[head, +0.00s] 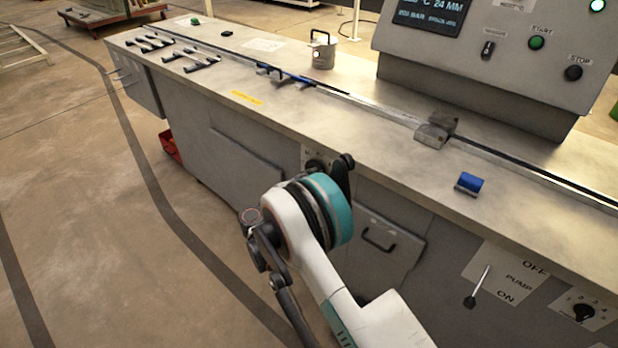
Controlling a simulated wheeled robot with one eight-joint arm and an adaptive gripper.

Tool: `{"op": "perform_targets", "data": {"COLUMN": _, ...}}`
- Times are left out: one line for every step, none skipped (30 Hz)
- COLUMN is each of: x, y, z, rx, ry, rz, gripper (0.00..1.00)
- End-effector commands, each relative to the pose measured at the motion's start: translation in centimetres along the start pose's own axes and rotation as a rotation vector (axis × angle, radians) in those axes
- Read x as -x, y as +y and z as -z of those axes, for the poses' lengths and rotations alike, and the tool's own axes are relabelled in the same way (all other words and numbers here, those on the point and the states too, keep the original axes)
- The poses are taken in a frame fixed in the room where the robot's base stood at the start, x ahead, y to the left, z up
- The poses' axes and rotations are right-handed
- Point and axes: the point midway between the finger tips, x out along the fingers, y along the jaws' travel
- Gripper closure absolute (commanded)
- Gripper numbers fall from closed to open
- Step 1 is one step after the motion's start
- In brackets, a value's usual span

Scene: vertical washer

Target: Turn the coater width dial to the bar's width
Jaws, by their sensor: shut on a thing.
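The dial (316,164) is a dark knob on a pale marked plate (306,153) on the machine's front face, below the table edge. My gripper (328,172) is at this dial and shut on it. My teal and white wrist hides much of the fingers and the dial, so its pointer and setting cannot be read. The screen (430,14) on the control box is cut off at the top; "24 MM" can be read on it. A long narrow bar or rail (380,111) runs along the tabletop.
A metal cup (323,54) stands farther back. A drawer handle (378,239), pump lever (478,285) and another numbered dial (583,312) are on the front face.

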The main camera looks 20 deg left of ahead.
Motion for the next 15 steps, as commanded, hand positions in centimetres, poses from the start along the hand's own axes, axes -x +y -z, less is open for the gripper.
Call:
{"op": "perform_targets", "data": {"x": 0.07, "y": -0.09, "z": 0.04, "rx": -0.003, "ry": 0.001, "rz": 0.001, "gripper": 1.0}}
{"op": "perform_targets", "data": {"x": 0.07, "y": -0.1, "z": 0.05, "rx": -0.004, "ry": 0.001, "rz": 0.001, "gripper": 1.0}}
{"op": "perform_targets", "data": {"x": 0.07, "y": -0.1, "z": 0.05, "rx": -0.005, "ry": 0.001, "rz": 0.002, "gripper": 1.0}}
{"op": "perform_targets", "data": {"x": 0.07, "y": -0.1, "z": 0.05, "rx": -0.005, "ry": 0.001, "rz": 0.002, "gripper": 1.0}}
{"op": "perform_targets", "data": {"x": 0.07, "y": -0.1, "z": 0.05, "rx": -0.005, "ry": 0.001, "rz": 0.002, "gripper": 1.0}}
{"op": "perform_targets", "data": {"x": 0.08, "y": -0.1, "z": 0.05, "rx": -0.005, "ry": 0.001, "rz": 0.002, "gripper": 1.0}}
{"op": "perform_targets", "data": {"x": 0.08, "y": -0.11, "z": 0.05, "rx": -0.005, "ry": 0.001, "rz": 0.002, "gripper": 1.0}}
{"op": "perform_targets", "data": {"x": 0.08, "y": -0.11, "z": 0.05, "rx": -0.005, "ry": 0.001, "rz": 0.002, "gripper": 1.0}}
{"op": "perform_targets", "data": {"x": 0.08, "y": -0.11, "z": 0.05, "rx": -0.005, "ry": 0.001, "rz": 0.002, "gripper": 1.0}}
{"op": "perform_targets", "data": {"x": 0.08, "y": -0.11, "z": 0.05, "rx": -0.005, "ry": 0.001, "rz": 0.002, "gripper": 1.0}}
{"op": "perform_targets", "data": {"x": 0.08, "y": -0.11, "z": 0.05, "rx": -0.005, "ry": 0.001, "rz": 0.002, "gripper": 1.0}}
{"op": "perform_targets", "data": {"x": 0.08, "y": -0.11, "z": 0.05, "rx": -0.005, "ry": 0.001, "rz": 0.002, "gripper": 0.86}}
{"op": "perform_targets", "data": {"x": 0.08, "y": -0.11, "z": 0.05, "rx": -0.005, "ry": 0.001, "rz": 0.002, "gripper": 0.79}}
{"op": "perform_targets", "data": {"x": 0.08, "y": -0.11, "z": 0.05, "rx": -0.005, "ry": 0.001, "rz": 0.002, "gripper": 0.72}}
{"op": "perform_targets", "data": {"x": 0.07, "y": -0.1, "z": 0.05, "rx": -0.004, "ry": 0.001, "rz": 0.001, "gripper": 0.7}}
